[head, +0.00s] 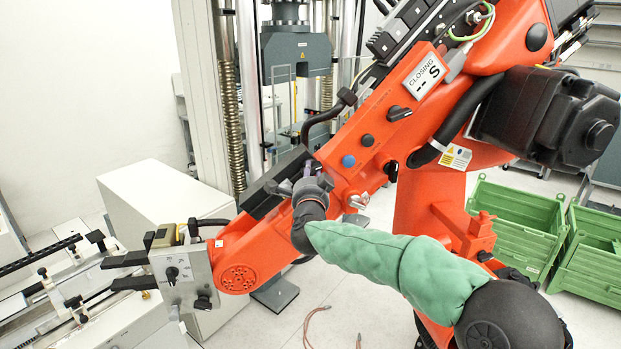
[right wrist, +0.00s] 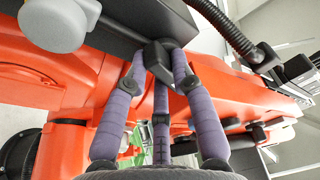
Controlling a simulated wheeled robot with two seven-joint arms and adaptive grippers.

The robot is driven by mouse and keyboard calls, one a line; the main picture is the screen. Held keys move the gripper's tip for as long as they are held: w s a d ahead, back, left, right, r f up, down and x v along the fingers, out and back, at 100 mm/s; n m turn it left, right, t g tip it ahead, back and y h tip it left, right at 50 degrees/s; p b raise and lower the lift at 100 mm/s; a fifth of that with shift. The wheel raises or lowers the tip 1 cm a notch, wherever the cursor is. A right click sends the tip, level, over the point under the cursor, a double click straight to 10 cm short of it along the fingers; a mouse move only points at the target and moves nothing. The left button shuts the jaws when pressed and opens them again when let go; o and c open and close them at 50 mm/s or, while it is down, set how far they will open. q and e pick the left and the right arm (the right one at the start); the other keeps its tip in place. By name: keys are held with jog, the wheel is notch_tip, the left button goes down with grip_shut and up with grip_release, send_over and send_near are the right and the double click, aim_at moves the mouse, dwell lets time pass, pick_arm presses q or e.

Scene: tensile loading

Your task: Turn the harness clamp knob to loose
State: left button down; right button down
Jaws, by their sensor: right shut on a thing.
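The harness clamp knob (right wrist: 157,55) is a small black block in the right wrist view, under a dark rail on the orange arm (head: 258,240). My right gripper (head: 303,176) reaches the upper side of that arm in the head view, at the end of my green-sleeved arm. In the right wrist view its purple fingers (right wrist: 160,72) are closed around the black knob, from both sides and below. In the head view the gripper hides most of the knob, and I cannot read its setting. My left gripper is not in view.
A black hose (head: 325,116) bends close above my right gripper. Another black lever knob (head: 398,112) and a blue button (head: 348,161) sit on the orange arm to the right. Green crates (head: 515,228) stand at the right.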

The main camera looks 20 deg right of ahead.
jog(key=n+y+b, duration=0.2)
jog(key=n+b, duration=0.1)
jog(key=n, duration=0.5)
jog(key=d+n+t+y+b, duration=0.1)
jog(key=n+y+b, duration=0.1)
jog(key=n, duration=0.6)
jog(key=n+t+y+b, duration=0.1)
jog(key=n+y+b, duration=0.1)
jog(key=n+b, duration=0.3)
jog(key=shift+d+f+n+y, duration=0.15)
jog(key=shift+n+y, duration=0.15)
jog(key=shift+n, duration=1.4)
jog(key=c, duration=1)
grip_release()
jog(key=shift+c, duration=0.2)
jog(key=shift+r, duration=0.2)
